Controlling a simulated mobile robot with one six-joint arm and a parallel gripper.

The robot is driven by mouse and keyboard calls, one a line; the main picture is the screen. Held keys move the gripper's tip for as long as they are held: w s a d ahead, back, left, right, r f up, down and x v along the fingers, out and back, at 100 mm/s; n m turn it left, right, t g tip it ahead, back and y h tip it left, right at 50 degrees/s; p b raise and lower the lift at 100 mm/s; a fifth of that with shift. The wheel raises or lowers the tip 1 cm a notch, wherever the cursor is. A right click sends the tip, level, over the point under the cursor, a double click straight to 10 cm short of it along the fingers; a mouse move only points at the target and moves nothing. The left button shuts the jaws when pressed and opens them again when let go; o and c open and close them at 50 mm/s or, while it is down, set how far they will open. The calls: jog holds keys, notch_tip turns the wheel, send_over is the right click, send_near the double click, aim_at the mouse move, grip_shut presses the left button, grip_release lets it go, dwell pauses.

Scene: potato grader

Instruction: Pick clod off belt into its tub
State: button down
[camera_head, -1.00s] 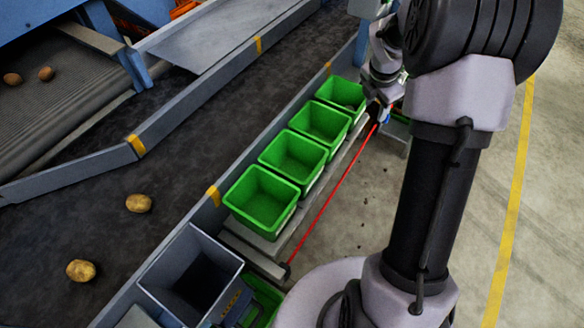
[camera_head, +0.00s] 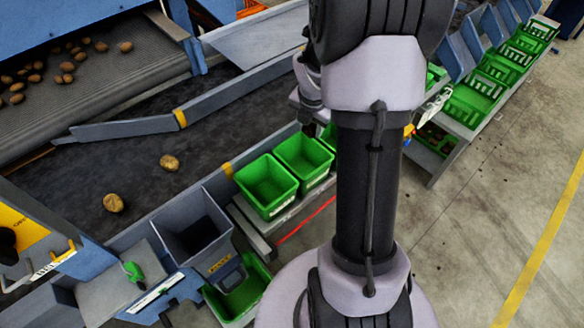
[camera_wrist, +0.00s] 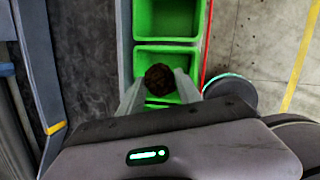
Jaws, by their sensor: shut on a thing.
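In the wrist view my gripper (camera_wrist: 159,82) is shut on a dark brown, rough, roundish clod (camera_wrist: 160,74). The clod is between the two pale fingers, with a green tub (camera_wrist: 145,53) behind and below it in the picture. I cannot tell how high above the tub it is. A second green tub (camera_wrist: 167,18) lies just beyond. Two green tubs (camera_head: 265,208) show to the left of my arm, beside the dark belt (camera_head: 75,170).
Two potatoes (camera_head: 169,162) lie apart on the belt. A grey open hopper (camera_head: 205,262) and a green crate (camera_head: 236,307) stand near the front. A red line (camera_head: 303,221) runs along the tubs' outer side. Floor to the right (camera_head: 480,200) is clear.

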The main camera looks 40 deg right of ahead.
notch_tip(320, 180, down, 5)
jog(key=b, duration=0.4)
jog(key=c, duration=0.7)
grip_release()
jog(key=shift+c, duration=0.2)
jog(key=p+v, duration=0.6)
jog(key=v, duration=1.1)
jog(key=shift+r, duration=0.15)
